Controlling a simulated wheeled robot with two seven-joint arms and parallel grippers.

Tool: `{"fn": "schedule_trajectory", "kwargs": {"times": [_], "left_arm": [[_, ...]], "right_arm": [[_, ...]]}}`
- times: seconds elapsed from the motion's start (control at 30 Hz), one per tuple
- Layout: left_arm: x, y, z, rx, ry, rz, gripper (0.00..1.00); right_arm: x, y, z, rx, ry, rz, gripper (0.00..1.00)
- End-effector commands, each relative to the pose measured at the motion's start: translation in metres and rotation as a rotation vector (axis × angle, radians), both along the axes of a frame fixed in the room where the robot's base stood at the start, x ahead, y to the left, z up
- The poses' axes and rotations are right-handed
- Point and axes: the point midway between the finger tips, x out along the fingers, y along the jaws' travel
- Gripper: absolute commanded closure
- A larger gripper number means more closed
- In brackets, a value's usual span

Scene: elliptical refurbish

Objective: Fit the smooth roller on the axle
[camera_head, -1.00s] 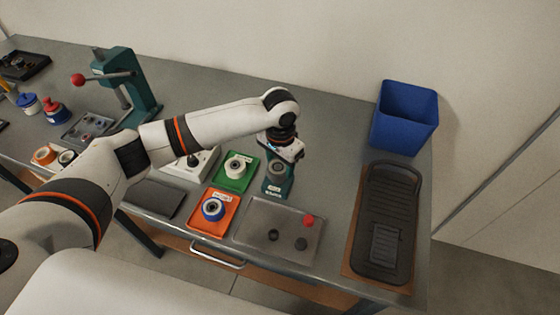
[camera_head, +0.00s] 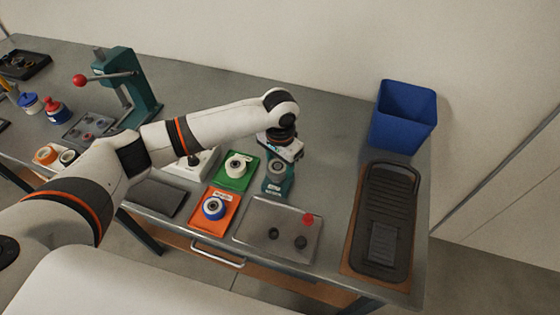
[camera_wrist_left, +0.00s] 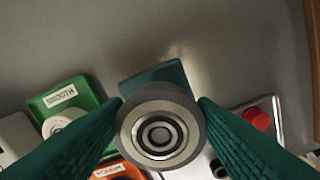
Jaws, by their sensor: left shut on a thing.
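My left gripper (camera_head: 278,160) is shut on a grey roller (camera_wrist_left: 160,128) with pale metal rings around a dark centre. In the left wrist view the roller sits between the two teal fingers, end face toward the camera. A teal stand (camera_wrist_left: 152,80) shows behind it; the head view shows a teal body with a white label (camera_head: 274,189) below the gripper. The axle is not clearly visible, and I cannot tell whether the roller is around it. A cream roller (camera_head: 237,166) lies in the green tray (camera_head: 229,184) labelled SMOOTH. My right gripper is not in view.
An orange tray (camera_head: 203,228) holds a blue roller (camera_head: 213,207). A metal tray (camera_head: 257,213) holds a red knob (camera_head: 308,219) and dark small parts. A blue bin (camera_head: 404,118) stands back right, near a black ribbed tray (camera_head: 384,215). A teal press (camera_head: 127,88) stands left.

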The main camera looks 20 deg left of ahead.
Motion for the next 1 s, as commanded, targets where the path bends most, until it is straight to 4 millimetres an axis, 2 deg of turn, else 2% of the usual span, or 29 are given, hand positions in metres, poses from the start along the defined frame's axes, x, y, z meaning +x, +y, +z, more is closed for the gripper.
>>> {"fn": "schedule_trajectory", "kwargs": {"times": [0.23, 1.0], "left_arm": [[-0.0003, -0.0002, 0.0013, -0.001, 0.0, -0.001, 0.73], [0.0002, -0.0001, -0.0065, -0.001, 0.0, 0.0, 0.73]], "right_arm": [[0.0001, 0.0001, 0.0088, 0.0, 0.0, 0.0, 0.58], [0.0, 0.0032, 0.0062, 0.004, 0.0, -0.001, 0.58]]}}
